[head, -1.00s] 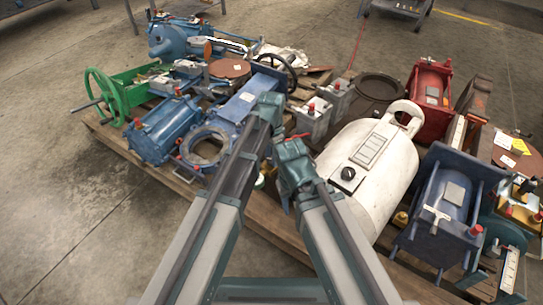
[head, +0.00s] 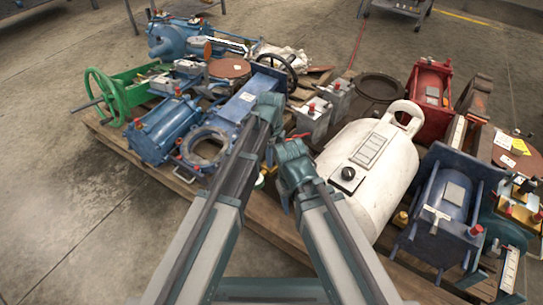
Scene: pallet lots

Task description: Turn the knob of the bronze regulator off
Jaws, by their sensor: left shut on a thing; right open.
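I cannot make out the bronze regulator or its knob for certain. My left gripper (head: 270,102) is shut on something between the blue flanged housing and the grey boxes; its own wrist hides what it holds. My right gripper (head: 287,150) is open, just below and to the right of the left one. A thin red part (head: 299,135) shows just above the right gripper. A small yellowish piece (head: 259,182) shows between my two arms, mostly covered. A brass-coloured box (head: 519,213) with a red cap stands far off at the right edge.
A wooden pallet (head: 268,216) is crowded. A blue flanged housing (head: 233,112) is close on the left, grey boxes (head: 312,122) and a white tank (head: 370,165) on the right. A black handwheel (head: 291,69) is just behind. The concrete floor (head: 80,200) at left is clear.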

